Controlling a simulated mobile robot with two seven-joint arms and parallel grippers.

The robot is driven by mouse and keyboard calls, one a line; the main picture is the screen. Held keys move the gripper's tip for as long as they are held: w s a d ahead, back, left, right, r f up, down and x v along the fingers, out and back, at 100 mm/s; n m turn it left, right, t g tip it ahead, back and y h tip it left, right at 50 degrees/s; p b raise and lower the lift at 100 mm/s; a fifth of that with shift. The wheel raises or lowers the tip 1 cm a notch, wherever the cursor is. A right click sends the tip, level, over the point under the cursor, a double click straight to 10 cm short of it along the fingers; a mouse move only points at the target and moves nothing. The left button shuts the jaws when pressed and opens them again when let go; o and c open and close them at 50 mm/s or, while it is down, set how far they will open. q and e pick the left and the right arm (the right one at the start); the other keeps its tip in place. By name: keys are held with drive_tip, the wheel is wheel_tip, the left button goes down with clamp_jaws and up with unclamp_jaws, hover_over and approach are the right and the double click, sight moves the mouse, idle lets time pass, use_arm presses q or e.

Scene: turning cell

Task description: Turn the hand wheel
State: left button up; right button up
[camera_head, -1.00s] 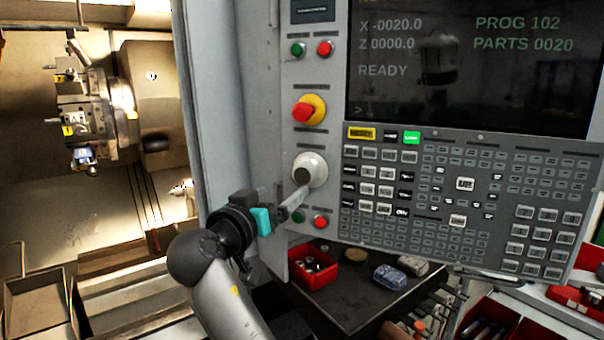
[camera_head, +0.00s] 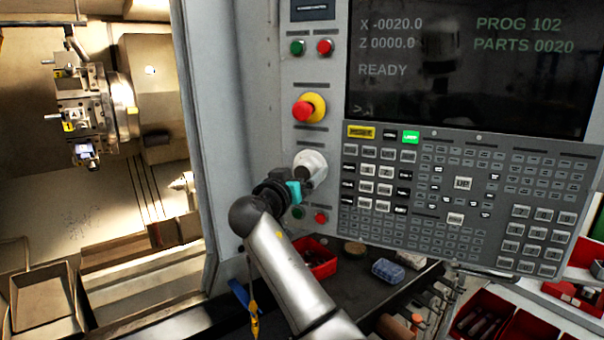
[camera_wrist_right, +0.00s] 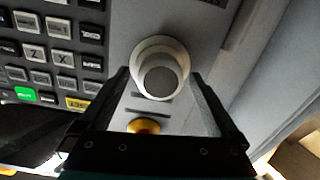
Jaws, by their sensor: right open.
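The hand wheel (camera_head: 312,163) is a round pale knob with a dark centre on the grey control panel, below the red and yellow emergency stop (camera_head: 308,107). In the right wrist view the hand wheel (camera_wrist_right: 160,72) shows whole, between and just beyond the fingertips. My right gripper (camera_head: 304,176) is in front of the wheel and hides its lower part in the head view. In the wrist view my right gripper (camera_wrist_right: 160,82) is open, with one finger to each side of the wheel. Whether the fingers touch it I cannot tell. My left gripper is not in view.
Green (camera_head: 298,213) and red (camera_head: 320,218) buttons sit just below the wheel. The keypad (camera_head: 430,200) is to its right, under the dark screen (camera_head: 470,70). A red bin (camera_head: 318,262) and a blue box (camera_head: 388,271) are on the dark shelf below. The open machine chamber lies left.

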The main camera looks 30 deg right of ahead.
drive_tip(key=c, duration=1.4)
drive_tip(key=shift+o, duration=0.2)
drive_tip(key=shift+n, duration=0.3)
drive_tip(key=n+p, duration=0.2)
drive_tip(key=n, duration=0.1)
drive_tip(key=shift+n, duration=0.4)
drive_tip(key=n+p, duration=0.3)
drive_tip(key=n, duration=0.1)
drive_tip(key=shift+n, duration=0.3)
drive_tip(key=n+p, duration=0.3)
drive_tip(key=n, duration=0.1)
drive_tip(key=shift+f+n+g+p, duration=0.1)
drive_tip(key=shift+n+g+p, duration=0.2)
drive_tip(key=shift+n+p, duration=1.6)
drive_tip(key=shift+n+b, duration=0.4)
drive_tip(key=shift+n, duration=0.2)
